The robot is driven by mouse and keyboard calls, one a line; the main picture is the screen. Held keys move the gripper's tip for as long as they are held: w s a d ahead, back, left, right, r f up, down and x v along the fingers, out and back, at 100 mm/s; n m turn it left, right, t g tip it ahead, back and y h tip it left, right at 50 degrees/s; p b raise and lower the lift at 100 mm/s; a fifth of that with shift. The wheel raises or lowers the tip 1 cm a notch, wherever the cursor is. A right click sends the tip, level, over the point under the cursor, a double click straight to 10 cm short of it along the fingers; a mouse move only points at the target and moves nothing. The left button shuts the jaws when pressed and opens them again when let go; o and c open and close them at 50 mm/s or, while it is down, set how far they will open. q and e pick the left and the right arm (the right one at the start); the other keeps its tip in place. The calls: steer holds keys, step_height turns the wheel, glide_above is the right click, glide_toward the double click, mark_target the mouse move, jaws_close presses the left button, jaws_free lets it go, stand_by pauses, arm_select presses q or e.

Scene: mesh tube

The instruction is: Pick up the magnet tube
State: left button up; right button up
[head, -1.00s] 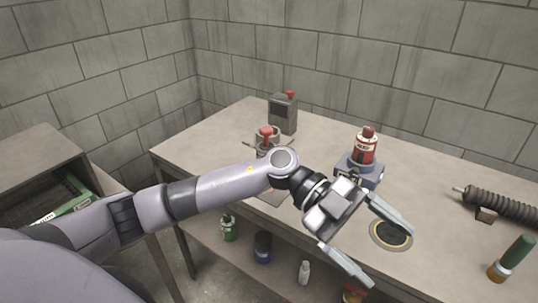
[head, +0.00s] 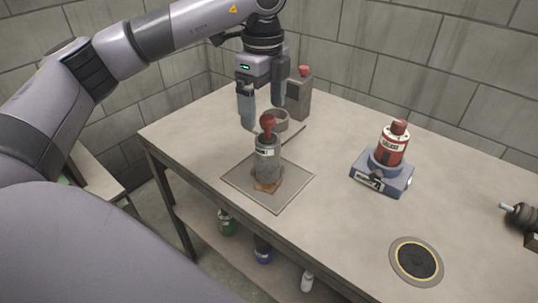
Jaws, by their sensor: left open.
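A grey cylinder (head: 267,158) with a red knob on top stands upright on a square grey plate (head: 236,178), with a brownish foot at its base. A red canister (head: 393,150) with a red cap sits in a blue-grey base (head: 380,177) further right. No readable label says which of them is the magnet tube. My left gripper (head: 262,110) is open and points down, just above and behind the grey cylinder's red knob. Its fingers look empty; whether they touch the knob I cannot tell. My right gripper is out of view.
A grey box (head: 299,97) with a red button and a grey round cup (head: 276,119) stand behind the gripper. A round black disc (head: 417,261) lies at the front right. A dark ribbed part (head: 522,215) is at the right edge. The table's middle is clear.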

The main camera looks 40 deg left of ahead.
mark_target(268, 117)
arm_select(q)
steer(key=f, duration=0.6)
steer(key=shift+w+d, duration=0.1)
steer(key=shift+d, duration=0.2)
steer(key=shift+r, duration=0.1)
steer(key=c, duration=1.4)
jaws_close()
steer(key=shift+r, duration=0.1)
